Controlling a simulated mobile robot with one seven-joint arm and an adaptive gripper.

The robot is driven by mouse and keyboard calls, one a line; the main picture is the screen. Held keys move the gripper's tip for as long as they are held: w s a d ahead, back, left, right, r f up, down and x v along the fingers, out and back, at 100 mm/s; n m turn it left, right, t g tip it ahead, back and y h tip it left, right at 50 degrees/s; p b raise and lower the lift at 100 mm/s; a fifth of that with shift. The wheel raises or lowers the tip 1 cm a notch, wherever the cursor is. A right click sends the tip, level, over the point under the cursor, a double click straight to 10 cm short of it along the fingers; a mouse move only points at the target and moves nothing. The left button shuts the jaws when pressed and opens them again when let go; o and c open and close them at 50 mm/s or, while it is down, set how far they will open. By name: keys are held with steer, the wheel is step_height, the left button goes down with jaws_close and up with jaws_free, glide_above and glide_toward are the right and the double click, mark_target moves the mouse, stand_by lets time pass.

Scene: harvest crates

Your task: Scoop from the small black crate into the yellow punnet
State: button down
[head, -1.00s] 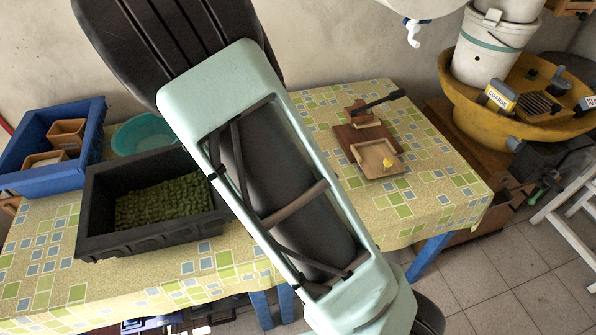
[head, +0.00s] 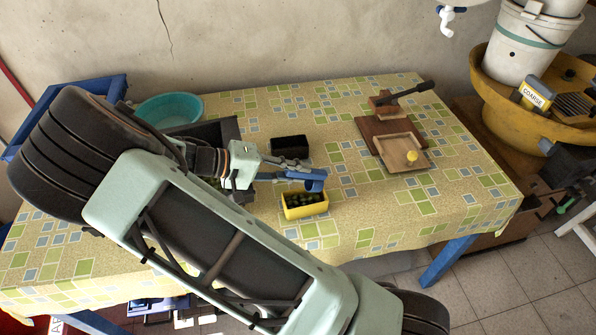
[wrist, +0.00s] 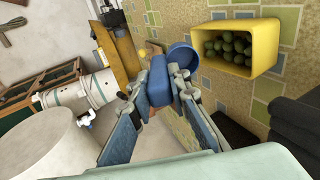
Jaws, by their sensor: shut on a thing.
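My gripper (head: 292,170) is shut on a blue scoop (head: 312,182). The scoop also shows in the wrist view (wrist: 182,58), its handle between my fingers; what its bowl holds cannot be told. The yellow punnet (head: 305,212) stands on the table just below the scoop in the head picture. In the wrist view the punnet (wrist: 248,72) holds several round green fruits and appears apart from the scoop. The small black crate (head: 290,147) sits just behind my gripper; its contents are too dark to tell. A dark box in the wrist view (wrist: 236,136) appears to be this crate.
A larger black crate (head: 232,128) and a blue crate (head: 112,86) are partly hidden by my arm. A teal bowl (head: 168,109) stands behind. A wooden board (head: 378,138) with a tray (head: 402,152) lies right. The patterned table between punnet and board is clear.

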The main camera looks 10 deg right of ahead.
stand_by(0.5)
steer(key=shift+r+p, duration=1.8)
steer(key=shift+r, duration=0.8)
steer(key=shift+f, duration=0.1)
steer(key=shift+w+d+r+n+t+y+p, duration=0.45)
steer(key=shift+w+r+n+t, duration=0.1)
steer(key=shift+n+t, duration=0.55)
steer(key=shift+w+d+r+n+t+y+p, duration=0.35)
steer(key=shift+w+d+n+t+y, duration=0.2)
steer(key=shift+n+t, duration=0.55)
steer(key=shift+w+d+r+n+t+y+p, duration=0.4)
steer(key=shift+w+r+n+t, duration=0.2)
steer(key=shift+n+t, duration=0.5)
steer(key=shift+f, duration=0.1)
steer(key=shift+d, duration=0.1)
